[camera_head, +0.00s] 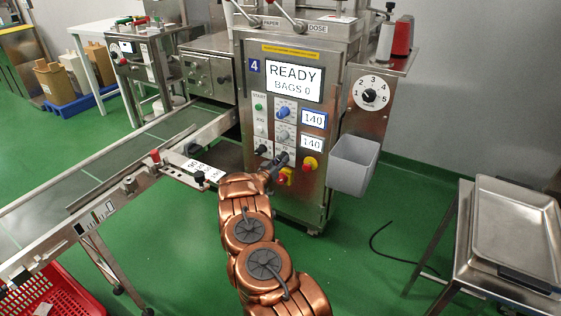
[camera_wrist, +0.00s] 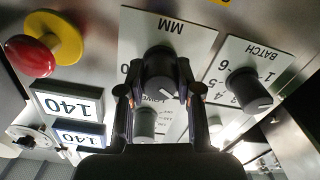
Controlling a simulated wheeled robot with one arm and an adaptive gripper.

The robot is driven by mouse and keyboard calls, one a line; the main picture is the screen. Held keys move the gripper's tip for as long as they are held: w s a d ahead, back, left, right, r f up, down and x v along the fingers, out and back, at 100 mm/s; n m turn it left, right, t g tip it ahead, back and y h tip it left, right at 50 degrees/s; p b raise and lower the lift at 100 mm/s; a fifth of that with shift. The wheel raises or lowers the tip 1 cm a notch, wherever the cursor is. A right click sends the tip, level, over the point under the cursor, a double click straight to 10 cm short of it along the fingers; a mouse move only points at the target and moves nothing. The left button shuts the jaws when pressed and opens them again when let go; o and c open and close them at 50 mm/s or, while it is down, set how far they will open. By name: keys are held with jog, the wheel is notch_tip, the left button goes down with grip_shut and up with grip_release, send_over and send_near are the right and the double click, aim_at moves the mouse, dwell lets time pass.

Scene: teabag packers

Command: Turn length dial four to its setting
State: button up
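The machine marked 4 (camera_head: 255,68) has a screen reading READY, BAGS 0 (camera_head: 294,80). In the wrist view, a black knob on a plate lettered MM (camera_wrist: 160,72) sits between the fingers of my gripper (camera_wrist: 161,88); I take it for the length dial. The fingertips appear to press on both its sides. Its scale is mostly hidden. In the head view, my gripper (camera_head: 276,164) reaches the lower part of the panel and covers this knob. Two displays read 140: the upper one (camera_head: 314,119) and the lower one (camera_head: 312,143).
A black BATCH knob (camera_wrist: 249,89) is right of my gripper in the wrist view. A red emergency button on yellow (camera_wrist: 32,54) is at the left. A grey bin (camera_head: 353,165) hangs on the machine's right side. A conveyor (camera_head: 100,175) runs on the left.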

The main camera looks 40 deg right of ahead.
jog(key=o, duration=0.4)
jog(key=shift+a, duration=0.1)
jog(key=v, duration=1.1)
jog(key=shift+s+a, duration=0.15)
jog(key=shift+a, duration=0.2)
